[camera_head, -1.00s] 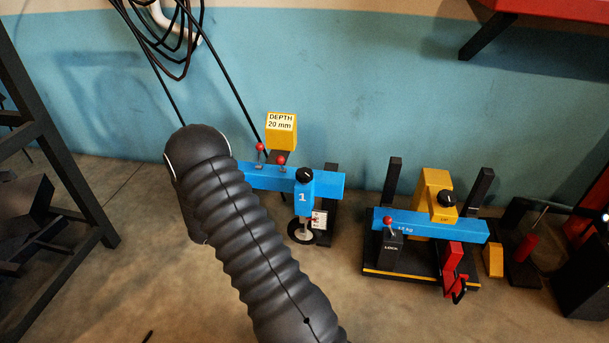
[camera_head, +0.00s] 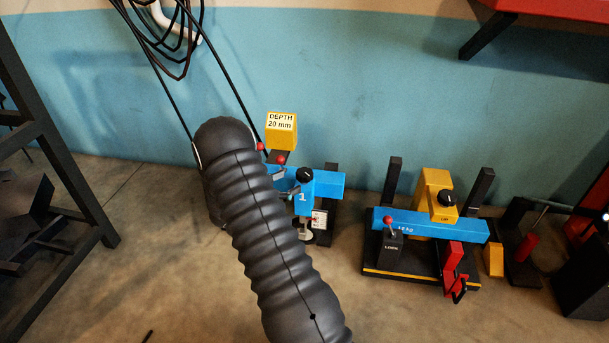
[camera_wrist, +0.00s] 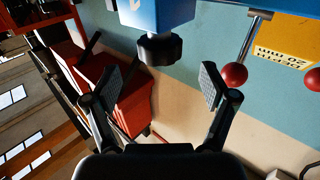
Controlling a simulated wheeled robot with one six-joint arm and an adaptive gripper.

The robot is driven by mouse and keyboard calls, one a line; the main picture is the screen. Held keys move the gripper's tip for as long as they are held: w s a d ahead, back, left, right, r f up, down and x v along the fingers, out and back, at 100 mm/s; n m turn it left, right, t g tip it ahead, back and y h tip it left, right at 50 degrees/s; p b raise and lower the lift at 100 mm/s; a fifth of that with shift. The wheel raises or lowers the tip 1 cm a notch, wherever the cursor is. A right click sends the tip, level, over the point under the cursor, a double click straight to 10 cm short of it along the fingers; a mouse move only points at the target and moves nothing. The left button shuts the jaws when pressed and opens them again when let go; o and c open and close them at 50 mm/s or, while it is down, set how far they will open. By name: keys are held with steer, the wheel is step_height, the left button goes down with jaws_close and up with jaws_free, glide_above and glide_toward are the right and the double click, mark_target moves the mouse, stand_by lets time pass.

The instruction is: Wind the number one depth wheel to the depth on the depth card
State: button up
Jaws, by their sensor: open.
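The blue number one unit (camera_head: 330,184) stands in the middle of the head view, marked "1". A black ridged wheel (camera_head: 305,174) sits on its top; the wheel also shows in the wrist view (camera_wrist: 160,48). The depth card (camera_head: 281,122) reads "DEPTH 20 mm" on a yellow block; it appears upside down in the wrist view (camera_wrist: 285,50). My gripper (camera_wrist: 162,85) is open and empty. The black wheel lies ahead of the gap between its fingers, not gripped. In the head view my arm hides the unit's left part. A white scale plate (camera_head: 319,218) is too small to read.
Red-balled levers stand left of the wheel (camera_head: 281,160); one is close to my right finger in the wrist view (camera_wrist: 234,75). A second blue and yellow unit (camera_head: 430,225) with a lock lever stands to the right. Black cables (camera_head: 175,40) hang behind.

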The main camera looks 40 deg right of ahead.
mark_target(297, 177)
steer(key=d, duration=0.7)
steer(key=shift+a, duration=0.1)
steer(key=shift+c, duration=0.3)
steer(key=c, duration=1.1)
